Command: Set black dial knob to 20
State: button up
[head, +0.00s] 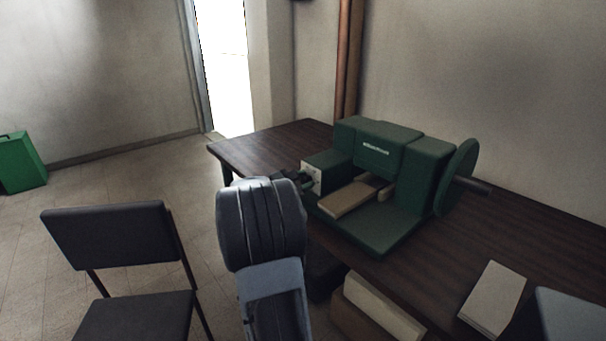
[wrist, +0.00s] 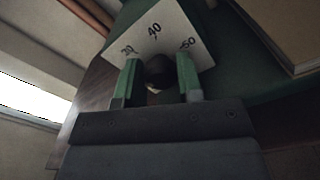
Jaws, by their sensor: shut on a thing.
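The black dial knob (wrist: 158,72) is in the wrist view, between the two green fingers of my gripper (wrist: 156,82), which is shut on it. I cannot make out a pointer on the knob. In the head view the plate (head: 312,178) is on the left end of a green machine (head: 385,150), and my gripper (head: 300,180) reaches it, mostly hidden behind my arm.
The machine stands on a dark wooden table (head: 470,258) against the wall. A notepad (head: 493,298) lies at the table's front right. A black chair (head: 110,235) stands left of my arm, and a green case (head: 20,163) is on the floor at the far left.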

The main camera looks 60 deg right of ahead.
jog(key=shift+n+p, duration=1.65)
jog(key=shift+n, duration=0.25)
jog(key=shift+f, duration=0.1)
jog(key=o, duration=0.9)
jog(key=v, duration=1.4)
jog(key=shift+w, duration=0.1)
